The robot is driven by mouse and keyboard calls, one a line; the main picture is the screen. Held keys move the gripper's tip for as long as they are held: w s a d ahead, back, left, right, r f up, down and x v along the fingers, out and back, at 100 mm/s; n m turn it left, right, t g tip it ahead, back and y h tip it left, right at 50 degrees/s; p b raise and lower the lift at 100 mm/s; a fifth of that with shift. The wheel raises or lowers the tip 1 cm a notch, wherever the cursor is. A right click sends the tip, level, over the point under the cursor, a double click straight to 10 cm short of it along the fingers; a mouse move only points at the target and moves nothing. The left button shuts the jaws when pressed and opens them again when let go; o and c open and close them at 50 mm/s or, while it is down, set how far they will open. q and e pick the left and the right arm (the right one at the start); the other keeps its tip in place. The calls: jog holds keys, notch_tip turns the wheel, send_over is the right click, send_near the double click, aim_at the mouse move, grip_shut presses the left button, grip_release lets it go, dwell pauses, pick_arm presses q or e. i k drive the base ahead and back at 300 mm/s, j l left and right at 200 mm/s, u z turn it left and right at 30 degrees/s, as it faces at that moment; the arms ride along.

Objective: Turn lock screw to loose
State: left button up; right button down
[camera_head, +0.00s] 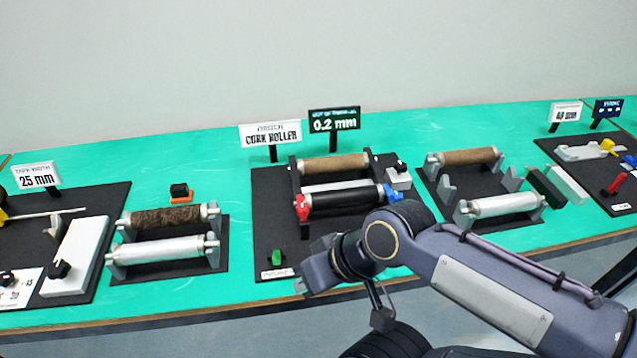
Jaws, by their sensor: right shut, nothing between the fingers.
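A small green piece (277,257) stands at the plate's front left. I cannot tell which part is the lock screw. My right gripper (302,287) is shut and empty, low in front of the green piece, apart from it as far as I see. My left gripper is not in view.
A display (334,119) reads 0.2 mm; a sign (270,133) reads CORK ROLLER. A roller stand with a dark roller (168,216) is to the left, another with a silver roller (500,205) to the right. My right arm crosses the table's front edge.

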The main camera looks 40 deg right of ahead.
aim_at(401, 167)
jog(key=z, duration=0.5)
jog(key=l+z, duration=0.15)
jog(key=z, duration=0.8)
jog(key=i+l, duration=0.05)
